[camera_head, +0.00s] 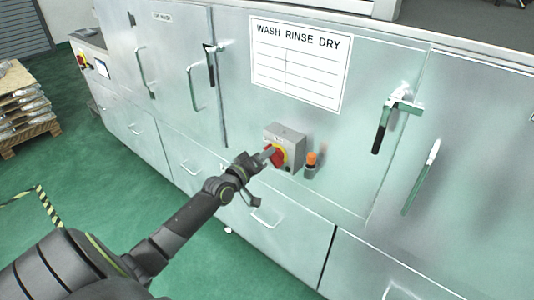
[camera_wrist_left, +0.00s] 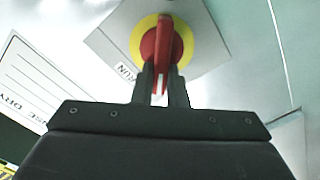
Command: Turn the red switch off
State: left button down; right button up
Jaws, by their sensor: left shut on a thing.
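The red switch (camera_head: 275,155) is a rotary handle on a yellow round plate, fixed to a grey box (camera_head: 289,133) on the front of a metal cabinet. My left gripper (camera_head: 264,156) is at the switch. In the wrist view its two fingers (camera_wrist_left: 161,85) are shut on the lower end of the red handle, one on each side. My right gripper is not in view.
An orange-capped item in a holder (camera_head: 311,165) sits just right of the box. Cabinet door handles (camera_head: 382,125) stick out at the right and left (camera_head: 210,66). A pallet with stacked castings (camera_head: 24,105) stands at the far left. Green floor is open at the lower left.

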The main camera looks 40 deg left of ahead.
pick_arm(q)
jog(key=shift+a+f+n, duration=0.1)
jog(key=shift+f+n, duration=0.15)
jog(key=shift+n, duration=1.15)
jog(key=shift+a+f+n, duration=0.1)
jog(key=shift+f+n, duration=0.1)
jog(key=shift+n, duration=1.2)
jog(key=shift+a+f+n, duration=0.1)
jog(key=shift+f+n, duration=0.15)
jog(key=shift+n, duration=1.15)
jog(key=c, duration=1.4)
grip_release()
jog(key=shift+c, duration=0.2)
jog(key=shift+s, duration=0.1)
jog(key=s+a, duration=0.1)
jog(key=s, duration=1.6)
jog(key=shift+a, duration=0.15)
